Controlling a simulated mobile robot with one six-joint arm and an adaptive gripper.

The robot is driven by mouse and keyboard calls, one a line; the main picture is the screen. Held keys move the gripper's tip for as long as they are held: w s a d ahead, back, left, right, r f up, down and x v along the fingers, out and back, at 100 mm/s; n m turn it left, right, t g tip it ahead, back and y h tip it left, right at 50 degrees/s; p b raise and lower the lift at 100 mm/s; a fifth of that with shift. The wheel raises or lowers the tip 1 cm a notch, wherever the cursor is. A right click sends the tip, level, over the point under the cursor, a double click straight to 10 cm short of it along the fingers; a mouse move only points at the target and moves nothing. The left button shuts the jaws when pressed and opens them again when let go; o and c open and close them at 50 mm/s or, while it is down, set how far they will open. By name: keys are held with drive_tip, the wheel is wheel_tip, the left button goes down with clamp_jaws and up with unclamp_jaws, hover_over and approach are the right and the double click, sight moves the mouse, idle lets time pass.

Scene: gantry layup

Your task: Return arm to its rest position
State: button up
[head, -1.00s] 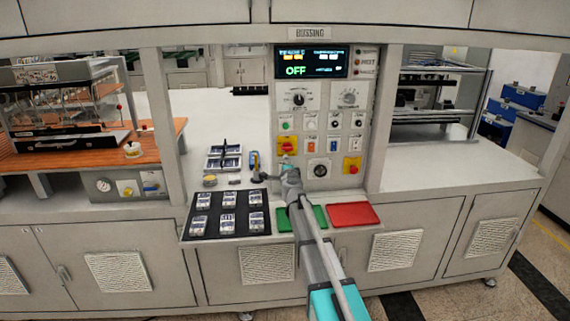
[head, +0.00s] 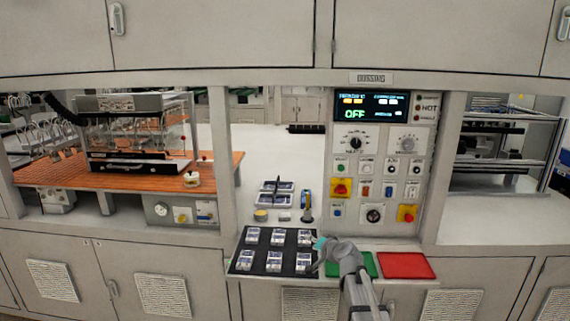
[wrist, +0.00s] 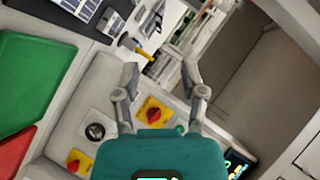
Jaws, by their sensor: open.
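My arm reaches up from the bottom of the head view, its grey wrist bent in front of the black mat and the green tray. My gripper (wrist: 160,70) shows in the wrist view with its two grey fingers spread apart and nothing between them. The wrist view looks over the control panel and counter from a tilted angle.
The black mat (head: 236,268) holds several small packs. A green tray (head: 362,264) and a red tray (head: 405,265) lie to its right. The control panel (head: 375,213) with knobs, yellow-backed switches and an OFF display stands behind. An orange-topped bench (head: 60,175) is at left.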

drive_tip(key=s+d+f+n+g+h, duration=0.2)
drive_tip(key=s+f+g, duration=0.2)
drive_tip(key=s, duration=0.6)
drive_tip(key=s+d+f+n+g+h, duration=0.2)
drive_tip(key=s+d+f+g, duration=0.1)
drive_tip(key=s, duration=0.7)
drive_tip(key=s+d+f+n+g+h, duration=0.1)
drive_tip(key=s+f+g, duration=0.4)
drive_tip(key=s, duration=0.5)
drive_tip(key=shift+d+n+h, duration=0.4)
drive_tip(key=shift+d+h, duration=0.35)
drive_tip(key=shift+h, duration=0.15)
drive_tip(key=shift+w+f, duration=0.1)
